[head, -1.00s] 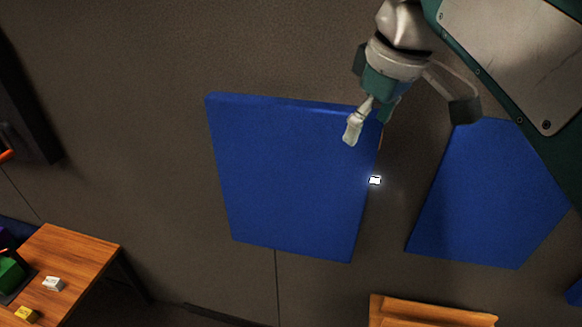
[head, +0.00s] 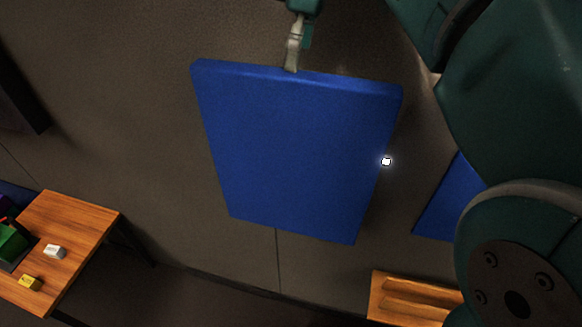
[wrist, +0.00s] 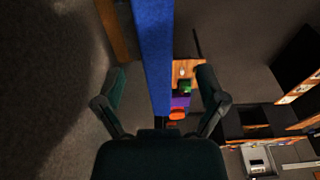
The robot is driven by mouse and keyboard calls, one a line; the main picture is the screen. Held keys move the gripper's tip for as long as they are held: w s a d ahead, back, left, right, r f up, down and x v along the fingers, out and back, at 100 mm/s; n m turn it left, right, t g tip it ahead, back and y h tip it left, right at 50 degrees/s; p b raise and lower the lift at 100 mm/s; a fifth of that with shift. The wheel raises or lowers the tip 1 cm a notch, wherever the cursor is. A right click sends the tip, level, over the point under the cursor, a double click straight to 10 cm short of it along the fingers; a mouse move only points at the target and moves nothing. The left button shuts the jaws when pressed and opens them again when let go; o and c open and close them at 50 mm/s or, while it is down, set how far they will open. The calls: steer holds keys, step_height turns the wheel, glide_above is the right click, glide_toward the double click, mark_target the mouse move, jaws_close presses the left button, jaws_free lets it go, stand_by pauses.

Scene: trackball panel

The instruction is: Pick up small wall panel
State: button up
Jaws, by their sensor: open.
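The blue wall panel (head: 295,155) is upright against the grey wall in the middle of the head view, slightly tilted in the picture. In the wrist view its narrow blue edge (wrist: 154,60) runs between my two fingers. My gripper (head: 292,66) is at the middle of the panel's top edge, pointing down. In the wrist view my gripper (wrist: 160,95) is open, with one finger on each side of the panel edge. Gaps show between the fingers and the panel. Part of the gripper is cut off at the top of the head view.
A second blue panel (head: 448,205) is partly hidden behind my arm on the right. A wooden table (head: 75,228) with a white block (head: 54,251) and a yellow block (head: 30,283) stands at lower left. A wooden piece (head: 412,298) lies at lower right. A small bright light (head: 386,161) shows beside the panel.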

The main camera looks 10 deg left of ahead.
mark_target(290, 87)
steer(key=f, duration=0.1)
steer(key=a+f, duration=0.1)
steer(key=f, duration=0.2)
steer(key=shift+w+a+f, duration=0.15)
steer(key=shift+w+f, duration=0.15)
steer(key=shift+f, duration=0.6)
steer(key=shift+f, duration=0.25)
jaws_close()
